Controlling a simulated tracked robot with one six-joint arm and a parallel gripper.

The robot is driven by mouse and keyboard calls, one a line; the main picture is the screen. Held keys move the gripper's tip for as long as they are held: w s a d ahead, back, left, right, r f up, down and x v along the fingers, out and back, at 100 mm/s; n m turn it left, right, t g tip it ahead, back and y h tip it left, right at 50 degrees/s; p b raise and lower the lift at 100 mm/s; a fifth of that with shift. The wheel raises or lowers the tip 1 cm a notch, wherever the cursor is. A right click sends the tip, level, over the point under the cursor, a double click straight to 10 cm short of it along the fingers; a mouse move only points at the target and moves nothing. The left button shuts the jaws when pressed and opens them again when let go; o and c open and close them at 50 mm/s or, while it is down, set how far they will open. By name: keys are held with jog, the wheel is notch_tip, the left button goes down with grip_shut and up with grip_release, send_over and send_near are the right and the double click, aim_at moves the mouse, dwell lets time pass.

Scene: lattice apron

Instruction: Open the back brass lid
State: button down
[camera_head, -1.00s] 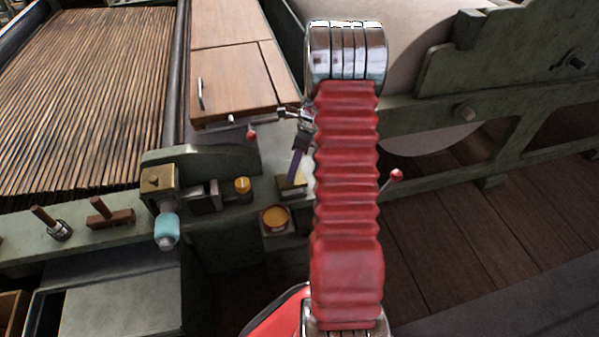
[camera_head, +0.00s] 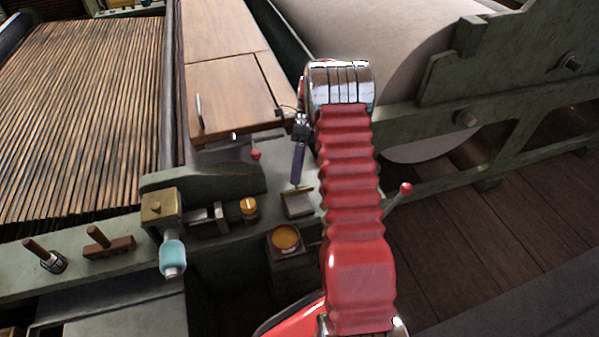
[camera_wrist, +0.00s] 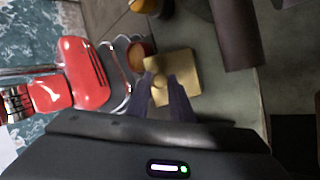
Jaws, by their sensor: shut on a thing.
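The back brass lid (camera_wrist: 182,70) is a square brass plate with a small round knob (camera_wrist: 159,82) in the wrist view. My gripper (camera_wrist: 160,86) has its two dark fingers shut on that knob. In the head view my gripper (camera_head: 297,178) points down from beside the red arm. There the lid (camera_head: 299,189) shows as a thin brass strip at the back of a pale square box (camera_head: 298,204). It looks raised or tilted up, but how far I cannot tell. The fingers hide part of the knob.
A round amber-filled pot (camera_head: 285,237) stands in front of the box. An amber-capped piece (camera_head: 248,207) and a brass block with a cyan knob (camera_head: 172,253) are to the left. A red-knobbed lever (camera_head: 405,188) rises to the right. A large pale roller (camera_head: 375,45) lies behind.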

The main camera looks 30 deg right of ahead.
jog(key=shift+w+a+f+g, duration=0.1)
jog(key=shift+w+f+g, duration=0.1)
jog(key=shift+f+g, duration=0.1)
jog(key=c, duration=1.7)
grip_release()
jog(key=shift+r, duration=0.1)
jog(key=shift+o, duration=0.6)
jog(key=shift+d+r, duration=0.2)
